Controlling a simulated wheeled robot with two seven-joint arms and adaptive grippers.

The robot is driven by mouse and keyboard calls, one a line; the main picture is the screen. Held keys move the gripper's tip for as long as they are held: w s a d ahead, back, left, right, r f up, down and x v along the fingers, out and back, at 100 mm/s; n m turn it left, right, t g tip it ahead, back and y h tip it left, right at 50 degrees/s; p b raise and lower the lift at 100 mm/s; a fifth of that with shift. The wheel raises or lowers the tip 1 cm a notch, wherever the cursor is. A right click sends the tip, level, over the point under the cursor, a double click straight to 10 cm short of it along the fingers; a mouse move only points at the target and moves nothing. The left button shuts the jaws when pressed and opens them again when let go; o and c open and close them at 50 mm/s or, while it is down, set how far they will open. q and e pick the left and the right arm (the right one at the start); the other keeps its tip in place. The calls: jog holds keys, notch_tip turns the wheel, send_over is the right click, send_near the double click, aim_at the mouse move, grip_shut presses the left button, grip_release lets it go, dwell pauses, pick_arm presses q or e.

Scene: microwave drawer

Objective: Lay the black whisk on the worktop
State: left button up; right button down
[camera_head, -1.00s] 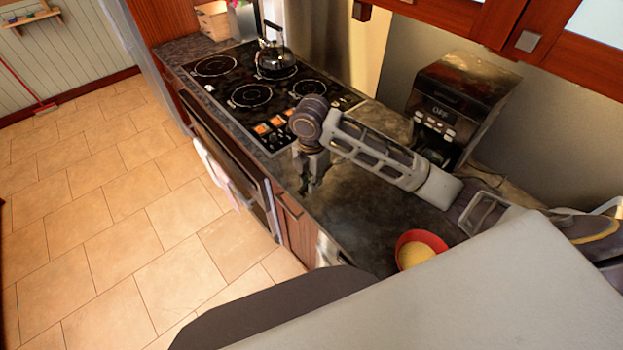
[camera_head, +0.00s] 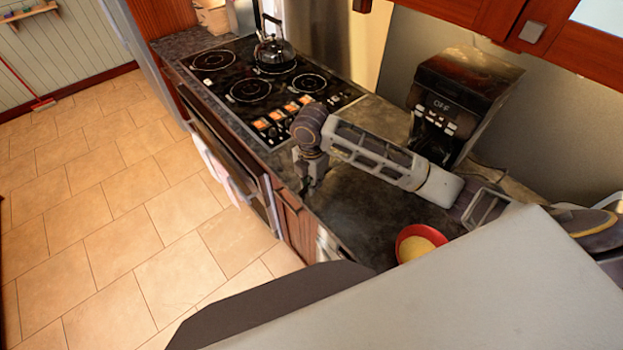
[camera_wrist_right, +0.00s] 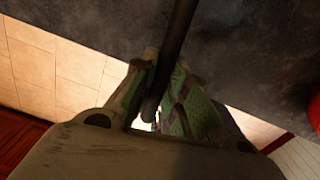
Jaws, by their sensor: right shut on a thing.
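My right gripper (camera_head: 310,188) hangs pointing down near the worktop's front edge, just right of the stove. In the right wrist view its green-padded fingers (camera_wrist_right: 160,98) are closed around a dark rod, the black whisk (camera_wrist_right: 180,38). The rod runs up and out of the top of that view, across the dark worktop (camera_wrist_right: 105,28). The whisk's wire end is not seen, and I cannot make out the whisk in the head view. The worktop (camera_head: 365,218) is dark stone. Whether the whisk touches it cannot be told. My left gripper is not in view.
A red bowl with yellow contents (camera_head: 418,243) stands on the worktop right of the gripper. A black coffee machine (camera_head: 460,100) stands at the back. The stove (camera_head: 270,85) with a kettle (camera_head: 272,52) lies to the left. Worktop between gripper and bowl is clear.

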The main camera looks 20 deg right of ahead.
aim_at(311, 198)
jog(key=shift+f, duration=2.3)
jog(key=c, duration=1.1)
grip_release()
jog(key=o, duration=0.6)
jog(key=shift+c, duration=0.2)
jog(key=shift+r, duration=0.1)
jog(key=shift+a+r, duration=0.1)
jog(key=shift+r, duration=5.8)
